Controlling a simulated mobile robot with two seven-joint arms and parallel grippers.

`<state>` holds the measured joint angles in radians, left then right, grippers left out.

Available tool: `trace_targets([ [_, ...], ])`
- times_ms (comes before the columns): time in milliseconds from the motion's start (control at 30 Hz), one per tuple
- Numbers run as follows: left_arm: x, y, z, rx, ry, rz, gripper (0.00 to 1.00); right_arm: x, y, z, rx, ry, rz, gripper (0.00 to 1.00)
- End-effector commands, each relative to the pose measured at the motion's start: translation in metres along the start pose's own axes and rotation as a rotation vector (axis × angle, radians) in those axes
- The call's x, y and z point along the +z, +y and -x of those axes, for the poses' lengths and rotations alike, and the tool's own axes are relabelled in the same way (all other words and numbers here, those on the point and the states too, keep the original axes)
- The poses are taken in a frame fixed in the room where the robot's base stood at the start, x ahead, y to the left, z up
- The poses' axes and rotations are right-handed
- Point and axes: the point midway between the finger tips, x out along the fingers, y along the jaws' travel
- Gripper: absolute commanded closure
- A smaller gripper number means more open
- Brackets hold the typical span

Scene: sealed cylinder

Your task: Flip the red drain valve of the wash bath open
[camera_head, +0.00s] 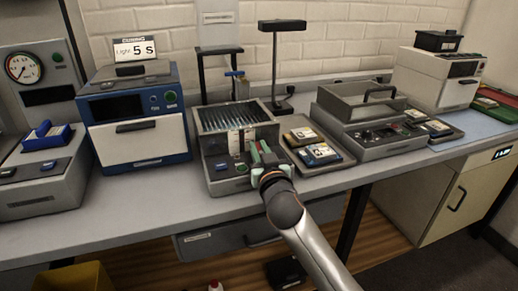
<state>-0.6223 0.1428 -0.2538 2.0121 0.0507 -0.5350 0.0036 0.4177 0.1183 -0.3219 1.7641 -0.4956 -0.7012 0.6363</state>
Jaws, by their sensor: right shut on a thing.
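The wash bath (210,150) is a grey box on the bench with a ribbed open top and small buttons on its front. My right gripper (259,153) is at the right part of its front and is shut. The red drain valve is between or behind the fingers and mostly hidden, so its angle cannot be told. My right arm comes up from the lower right. My left gripper is not in view.
A blue-and-white curing oven (138,138) with a timer sign reading 5 s stands to the left. Trays with cartridges (318,152) and a grey lidded machine (370,120) stand to the right. A black stand (282,60) rises behind the bath. The front bench strip is mostly clear.

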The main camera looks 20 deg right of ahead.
Motion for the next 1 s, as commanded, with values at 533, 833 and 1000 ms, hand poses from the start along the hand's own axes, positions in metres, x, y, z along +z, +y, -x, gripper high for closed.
trace_targets([
  [533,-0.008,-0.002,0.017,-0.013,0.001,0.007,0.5,-0.002,-0.002,0.0,-0.111,-0.002,0.002,1.0],
  [833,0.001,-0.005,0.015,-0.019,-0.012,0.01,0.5,0.0,-0.003,0.0,-0.119,0.001,-0.001,1.0],
  [1000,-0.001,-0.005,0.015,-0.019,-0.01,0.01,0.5,0.0,-0.003,0.0,-0.118,0.001,-0.001,0.63],
])
